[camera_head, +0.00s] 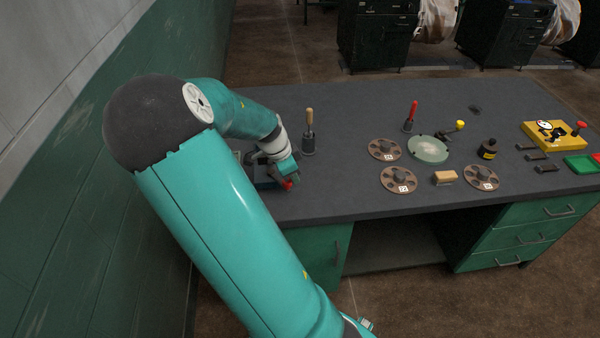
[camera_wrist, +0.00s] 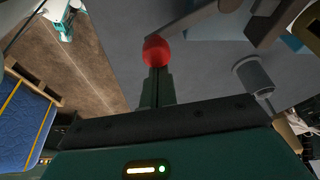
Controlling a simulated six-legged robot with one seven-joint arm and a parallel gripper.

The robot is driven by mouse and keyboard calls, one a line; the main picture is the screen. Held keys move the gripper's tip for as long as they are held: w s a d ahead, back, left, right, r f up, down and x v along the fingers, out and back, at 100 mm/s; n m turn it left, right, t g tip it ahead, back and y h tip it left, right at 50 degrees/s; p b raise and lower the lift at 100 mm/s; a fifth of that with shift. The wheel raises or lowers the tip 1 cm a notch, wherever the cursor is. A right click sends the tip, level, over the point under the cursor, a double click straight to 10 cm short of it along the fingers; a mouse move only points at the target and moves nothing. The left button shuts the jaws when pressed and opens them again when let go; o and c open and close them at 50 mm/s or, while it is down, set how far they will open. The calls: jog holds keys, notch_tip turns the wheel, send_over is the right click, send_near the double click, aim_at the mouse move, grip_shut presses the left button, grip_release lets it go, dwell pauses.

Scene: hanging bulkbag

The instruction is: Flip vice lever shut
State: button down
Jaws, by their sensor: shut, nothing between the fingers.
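The vice (camera_head: 262,180) sits at the left end of the workbench, mostly hidden behind my arm in the head view. Its lever (camera_wrist: 190,20) ends in a red ball knob (camera_wrist: 156,52); the knob also shows small in the head view (camera_head: 288,185). Part of the vice body (camera_wrist: 280,20) shows at the upper right of the wrist view. My gripper (camera_head: 287,171) is shut and empty. In the wrist view its fingertips (camera_wrist: 157,74) are right at the red knob; I cannot tell whether they touch it.
A wooden-handled tool in a grey holder (camera_head: 308,142) stands just right of my gripper. Farther right on the workbench (camera_head: 340,195) are brown discs (camera_head: 398,180), a red-handled tool (camera_head: 411,115), a pale green disc (camera_head: 428,150) and a yellow box (camera_head: 550,140). A green wall (camera_head: 60,240) runs along the left.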

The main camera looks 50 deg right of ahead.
jog(key=a+m, duration=0.1)
jog(key=m, duration=0.1)
jog(key=a+m, duration=0.1)
jog(key=shift+w+a+g+y, duration=0.3)
jog(key=shift+g, duration=0.1)
jog(key=shift+w+a, duration=0.15)
jog(key=shift+a, duration=0.4)
jog(key=s+d, duration=0.2)
jog(key=shift+s+d, duration=0.25)
jog(key=shift+s, duration=0.05)
jog(key=shift+s+d+r, duration=0.15)
jog(key=shift+s+r, duration=0.05)
jog(key=shift+r, duration=0.05)
jog(key=v, duration=0.9)
jog(key=shift+w+r, duration=0.2)
jog(key=shift+r, duration=0.05)
